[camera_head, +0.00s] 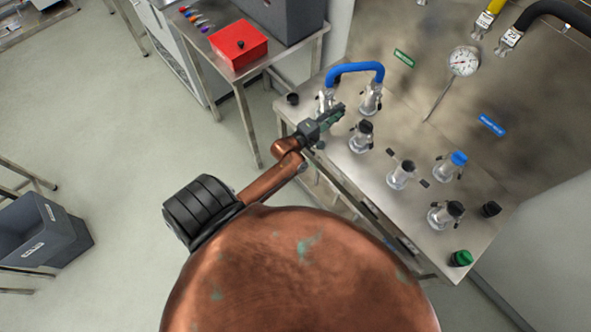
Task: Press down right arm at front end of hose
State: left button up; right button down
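The blue hose (355,68) arches between two metal couplings on the steel bench. Its left end goes into one coupling (326,98), and its right end into another coupling (371,98). Small lever arms show at the sides of the couplings, but they are too small to make out well. My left gripper (336,112) is just in front of the left coupling and hides its lower part. I cannot tell whether it touches a lever arm or how far its fingers are apart. My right gripper is out of view.
Several other capped couplings, such as one with a black cap (361,137) and one with a blue cap (450,165), stand to the right on the bench (480,240). A pressure gauge (463,61) is behind. A red box (238,45) is on the left table.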

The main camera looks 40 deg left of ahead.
pick_arm(q)
jog(key=s+d+f+m+g, duration=0.1)
jog(key=s, duration=0.2)
jog(key=s+d+f+m+g, duration=0.1)
jog(key=s+m, duration=0.1)
jog(key=s+d+f+m+h, duration=0.1)
jog(key=s, duration=0.2)
jog(key=shift+s+f+g, duration=0.15)
jog(key=shift+s+g, duration=0.15)
jog(key=shift+g, duration=0.1)
jog(key=s+f+m+g, duration=0.1)
jog(key=s+d+f+m+g, duration=0.1)
jog(key=s+m, duration=0.1)
jog(key=s+d+f+m+g, duration=0.1)
jog(key=shift+s+d+f+m, duration=0.15)
jog(key=shift+s+f+m, duration=0.1)
jog(key=shift+s+m, duration=0.15)
jog(key=s+f+m+g+y, duration=0.1)
jog(key=s+f+m+g, duration=0.1)
jog(key=s, duration=0.4)
jog(key=s+f+m+g+y, duration=0.1)
jog(key=s+f+m+g, duration=0.2)
jog(key=s, duration=0.4)
jog(key=shift+a+f+m+g, duration=0.15)
jog(key=shift+a+m+g, duration=0.35)
jog(key=shift+m, duration=0.6)
jog(key=shift+s, duration=0.1)
